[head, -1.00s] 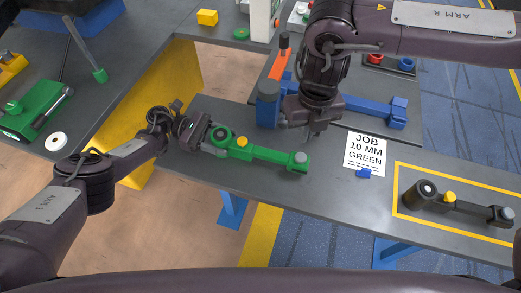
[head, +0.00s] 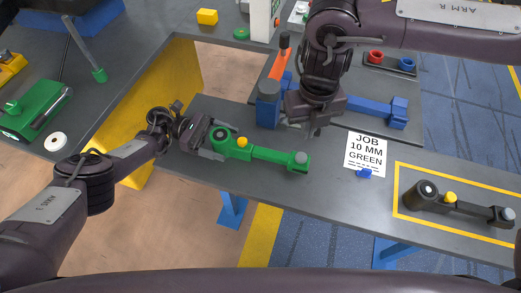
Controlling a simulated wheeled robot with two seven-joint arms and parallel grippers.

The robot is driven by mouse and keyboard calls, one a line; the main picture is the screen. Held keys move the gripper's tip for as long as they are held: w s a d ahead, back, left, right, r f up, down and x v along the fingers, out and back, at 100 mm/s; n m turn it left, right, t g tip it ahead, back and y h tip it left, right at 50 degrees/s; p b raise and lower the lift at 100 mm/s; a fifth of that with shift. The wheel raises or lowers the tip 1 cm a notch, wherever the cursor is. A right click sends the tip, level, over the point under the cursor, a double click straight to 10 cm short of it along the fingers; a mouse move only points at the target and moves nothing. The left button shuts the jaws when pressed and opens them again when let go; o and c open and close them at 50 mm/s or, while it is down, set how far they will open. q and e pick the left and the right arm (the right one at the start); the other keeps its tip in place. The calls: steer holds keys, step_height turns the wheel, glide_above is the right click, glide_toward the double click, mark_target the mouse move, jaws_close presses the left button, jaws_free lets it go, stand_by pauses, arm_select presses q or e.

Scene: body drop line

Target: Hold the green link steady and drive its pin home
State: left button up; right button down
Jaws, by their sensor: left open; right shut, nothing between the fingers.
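The green link (head: 268,153) lies on the near bench, with a round dark-centred boss at its left end, a yellow knob (head: 242,142) on top and a grey pin (head: 301,158) standing at its right end. How deep that pin sits cannot be told. My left gripper (head: 210,149) is open at the link's left end, with its fingers close to the boss; contact is unclear. My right gripper (head: 316,131) is shut and empty, pointing down above the bench, beyond and right of the link's pin end.
A blue fixture (head: 378,109) with an orange handle (head: 279,63) stands behind my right gripper. A card (head: 365,154) reads "JOB 10 MM GREEN". A dark link (head: 455,206) lies in a yellow outline at right.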

arm_select(q)
steer(key=shift+a+r, duration=0.1)
steer(key=shift+r, duration=0.05)
steer(key=shift+w+a, duration=0.2)
steer(key=shift+a, duration=0.15)
steer(key=shift+v, duration=3.25)
